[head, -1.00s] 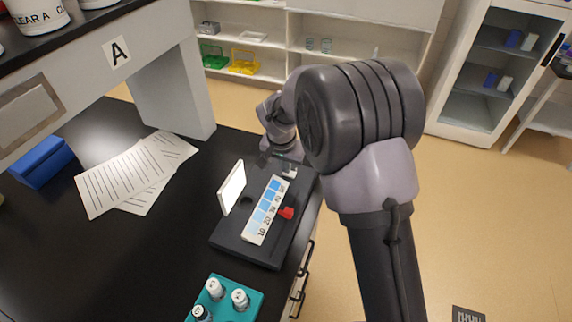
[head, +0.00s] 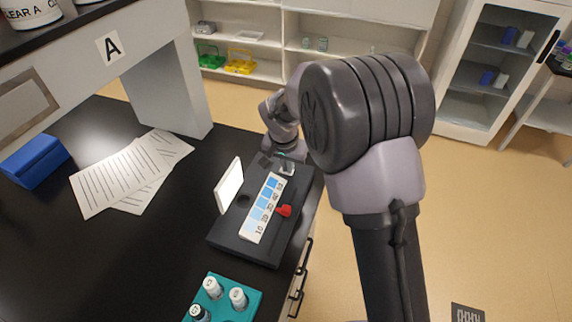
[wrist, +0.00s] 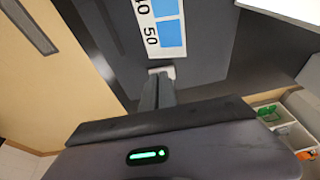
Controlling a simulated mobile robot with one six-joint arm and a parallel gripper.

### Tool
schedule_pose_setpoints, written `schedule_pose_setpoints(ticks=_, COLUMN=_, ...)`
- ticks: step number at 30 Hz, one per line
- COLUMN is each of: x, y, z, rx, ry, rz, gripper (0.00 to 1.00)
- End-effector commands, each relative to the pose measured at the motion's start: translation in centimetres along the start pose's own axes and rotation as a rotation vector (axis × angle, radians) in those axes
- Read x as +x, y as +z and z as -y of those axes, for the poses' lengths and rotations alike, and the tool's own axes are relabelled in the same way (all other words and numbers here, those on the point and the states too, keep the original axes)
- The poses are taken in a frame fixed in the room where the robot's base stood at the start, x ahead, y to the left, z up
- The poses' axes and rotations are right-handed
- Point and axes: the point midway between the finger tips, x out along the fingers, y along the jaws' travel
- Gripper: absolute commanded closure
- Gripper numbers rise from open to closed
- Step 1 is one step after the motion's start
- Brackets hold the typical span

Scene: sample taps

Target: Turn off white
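A dark stand (head: 240,245) lies on the black bench in the head view, with a blue-shaded number strip (head: 264,208) on it. A small white tap handle (head: 287,168) is at the stand's far end; in the wrist view a white piece (wrist: 162,71) sits just beyond my fingertips, below the strip's "50". A red tap handle (head: 284,210) is on the right side. My gripper (wrist: 158,80) is close to the white piece. Its fingers look together, with nothing visible between them. Whether they touch the white piece is unclear. My arm partly covers the far end in the head view.
A white upright panel (head: 229,185) stands along the stand's left side. A teal rack (head: 245,300) with capped bottles is in front. Paper sheets (head: 125,175) and a blue box (head: 35,160) lie left. The bench's right edge runs close to the stand.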

Motion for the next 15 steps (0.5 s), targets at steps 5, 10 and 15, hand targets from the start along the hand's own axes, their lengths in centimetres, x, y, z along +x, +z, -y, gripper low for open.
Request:
schedule_pose_setpoints(ticks=5, x=-2.1, y=-0.9, z=-0.3, rx=0.002, ry=0.001, rz=-0.001, gripper=1.0)
schedule_pose_setpoints(ticks=10, x=-6.1, y=-1.9, z=-0.5, rx=0.001, ry=-0.001, rz=-0.002, gripper=1.0)
schedule_pose_setpoints(ticks=15, x=-10.1, y=-1.8, z=-0.2, rx=0.0, ry=-0.001, rz=-0.002, gripper=1.0)
